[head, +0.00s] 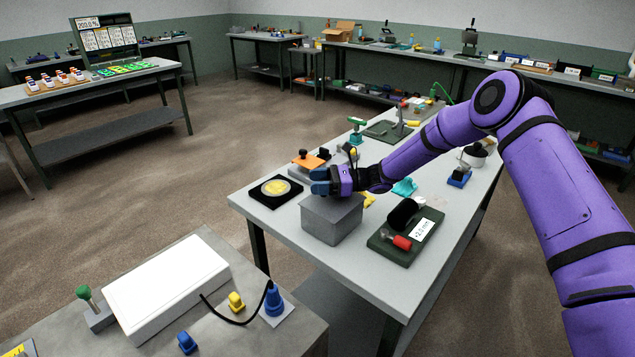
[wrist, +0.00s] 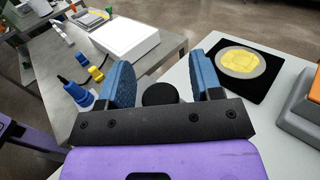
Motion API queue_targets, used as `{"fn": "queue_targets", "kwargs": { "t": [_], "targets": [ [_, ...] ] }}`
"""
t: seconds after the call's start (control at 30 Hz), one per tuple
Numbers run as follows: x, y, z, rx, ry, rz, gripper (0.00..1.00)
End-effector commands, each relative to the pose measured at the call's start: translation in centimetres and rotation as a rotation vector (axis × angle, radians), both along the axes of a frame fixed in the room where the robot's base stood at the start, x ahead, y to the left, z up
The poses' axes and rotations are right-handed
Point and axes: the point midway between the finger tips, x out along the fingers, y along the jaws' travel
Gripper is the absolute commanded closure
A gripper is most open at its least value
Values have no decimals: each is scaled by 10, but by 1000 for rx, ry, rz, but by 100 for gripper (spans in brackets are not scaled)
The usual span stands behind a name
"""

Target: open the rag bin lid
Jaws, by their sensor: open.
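The rag bin seems to be the grey box (head: 332,219) near the front left part of the central table; its grey top looks closed. My gripper (head: 321,183) is just above its top, with the blue fingers pointing left. In the wrist view my gripper (wrist: 160,76) is open, its two blue finger pads apart. A round black knob (wrist: 160,94) shows between them, probably the lid's knob; I cannot tell whether the fingers touch it. The rest of the bin is hidden behind the gripper in the wrist view.
A black mat with a yellow round piece (head: 276,188) lies left of the bin. A dark green tray (head: 405,235) with a red-handled tool is to its right. An orange-topped block (head: 309,160) stands behind. A nearer bench holds a white box (head: 166,283).

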Motion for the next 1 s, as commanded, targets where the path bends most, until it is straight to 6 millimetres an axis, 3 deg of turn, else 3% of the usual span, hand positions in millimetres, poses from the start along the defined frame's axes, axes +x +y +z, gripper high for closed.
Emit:
{"fn": "queue_targets", "kwargs": {
  "t": [0.27,0.5,1.0],
  "targets": [
    [0,1,0,0,0,0,43],
    [0,1,0,0,0,0,98],
    [-1,-9,8,1,1,-1,100]
  ]
}}
